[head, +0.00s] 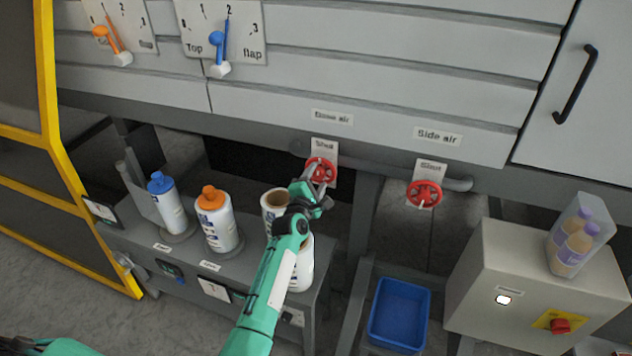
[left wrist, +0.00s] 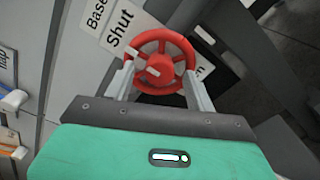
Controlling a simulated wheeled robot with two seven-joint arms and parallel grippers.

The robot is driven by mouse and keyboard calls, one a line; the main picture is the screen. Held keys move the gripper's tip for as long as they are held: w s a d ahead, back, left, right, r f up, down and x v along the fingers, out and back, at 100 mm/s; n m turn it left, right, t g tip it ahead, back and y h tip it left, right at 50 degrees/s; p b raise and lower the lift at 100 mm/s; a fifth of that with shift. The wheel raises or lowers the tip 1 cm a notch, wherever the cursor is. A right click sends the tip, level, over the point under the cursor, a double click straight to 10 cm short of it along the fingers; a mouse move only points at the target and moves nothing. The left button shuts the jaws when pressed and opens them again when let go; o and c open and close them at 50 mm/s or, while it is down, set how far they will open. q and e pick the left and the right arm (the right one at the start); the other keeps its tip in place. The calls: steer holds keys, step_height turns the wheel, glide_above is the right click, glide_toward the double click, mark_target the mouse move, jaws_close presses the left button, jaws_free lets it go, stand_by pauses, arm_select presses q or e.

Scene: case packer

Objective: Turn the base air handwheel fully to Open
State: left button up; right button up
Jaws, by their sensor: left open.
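The base air handwheel (head: 321,171) is a red spoked wheel under a "Base air" label, with a "Shut" plate behind it. In the left wrist view the red handwheel (left wrist: 160,62) sits between the two fingers of my left gripper (left wrist: 160,82). The fingers are apart, one on each side of the wheel; I cannot tell whether they touch its rim. A pale mark on the wheel points toward the "Shut" side. In the head view my left gripper (head: 318,188) is at the wheel and partly covers it. My right gripper is not in view.
A second red handwheel, side air (head: 424,194), is to the right on the same pipe. Bottles (head: 218,220) stand on a bench below left, close to my left arm. A blue bin (head: 399,313) and a grey control box (head: 535,285) are at lower right.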

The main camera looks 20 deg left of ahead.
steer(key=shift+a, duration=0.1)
arm_select(q)
steer(key=c, duration=1)
steer(key=shift+o, duration=0.2)
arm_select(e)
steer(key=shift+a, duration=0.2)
